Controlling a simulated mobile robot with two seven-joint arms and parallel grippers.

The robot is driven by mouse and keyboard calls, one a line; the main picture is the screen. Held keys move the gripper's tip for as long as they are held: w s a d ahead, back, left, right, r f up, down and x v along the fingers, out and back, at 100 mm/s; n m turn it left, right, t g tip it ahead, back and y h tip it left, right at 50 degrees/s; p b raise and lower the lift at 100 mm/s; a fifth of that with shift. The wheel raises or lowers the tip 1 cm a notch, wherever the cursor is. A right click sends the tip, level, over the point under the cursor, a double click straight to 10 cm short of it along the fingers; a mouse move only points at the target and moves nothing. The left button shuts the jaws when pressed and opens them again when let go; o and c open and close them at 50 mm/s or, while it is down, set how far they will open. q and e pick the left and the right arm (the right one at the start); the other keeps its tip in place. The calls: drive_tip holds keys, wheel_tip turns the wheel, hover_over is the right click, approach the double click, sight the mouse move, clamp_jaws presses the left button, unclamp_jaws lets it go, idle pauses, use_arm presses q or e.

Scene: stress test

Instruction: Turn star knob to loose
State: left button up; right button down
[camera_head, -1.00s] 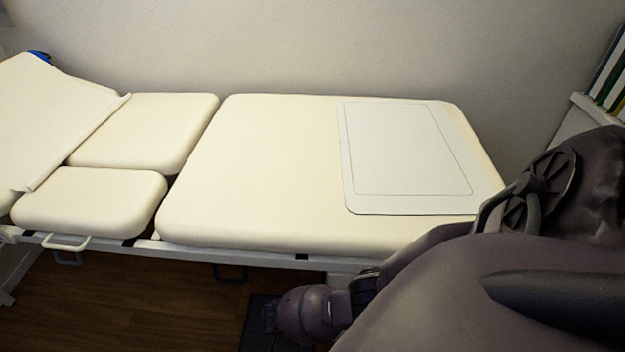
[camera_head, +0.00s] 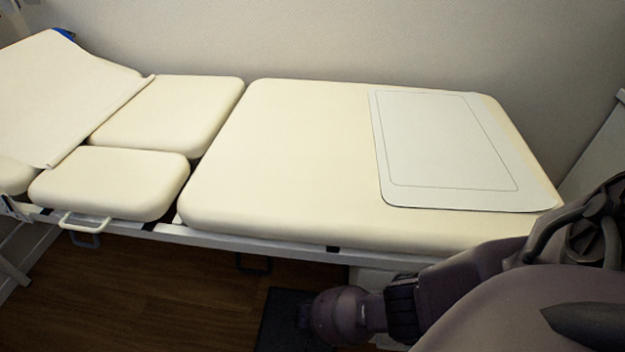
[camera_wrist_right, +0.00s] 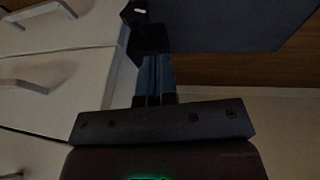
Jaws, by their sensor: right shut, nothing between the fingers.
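No star knob can be made out in either view. The treatment couch (camera_head: 280,165) has cream padding and a pale frame rail (camera_head: 290,242). A pale loop handle (camera_head: 84,221) sits below the rail at the left, and a dark loop (camera_head: 252,264) hangs below its middle. My right arm comes in from the right and reaches low in front of the couch; its gripper is not clear in the head view. In the right wrist view my right gripper (camera_wrist_right: 152,60) is shut and empty, its fingers dark. My left gripper is out of view.
A grey-white mat (camera_head: 445,145) lies on the couch's right part. A dark flat thing (camera_head: 285,312) lies on the wooden floor (camera_head: 165,295). The right wrist view shows white fronts with handles (camera_wrist_right: 40,12) at left and a dark panel (camera_wrist_right: 225,22) at upper right.

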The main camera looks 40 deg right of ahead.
drive_tip(key=f, duration=0.1)
drive_tip(key=d+f+b, duration=0.1)
drive_tip(key=f, duration=0.1)
drive_tip(key=s+f+b, duration=0.1)
drive_tip(key=f, duration=0.1)
drive_tip(key=shift+d+f, duration=0.15)
drive_tip(key=shift+d, duration=0.15)
drive_tip(key=shift+s+d+f+b, duration=0.1)
drive_tip(key=shift+f+b, duration=0.15)
drive_tip(key=shift+b, duration=0.1)
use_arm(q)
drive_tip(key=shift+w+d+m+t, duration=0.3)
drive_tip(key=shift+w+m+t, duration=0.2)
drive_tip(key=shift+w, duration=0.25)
use_arm(e)
drive_tip(key=shift+d+f, duration=0.15)
drive_tip(key=shift+f, duration=0.1)
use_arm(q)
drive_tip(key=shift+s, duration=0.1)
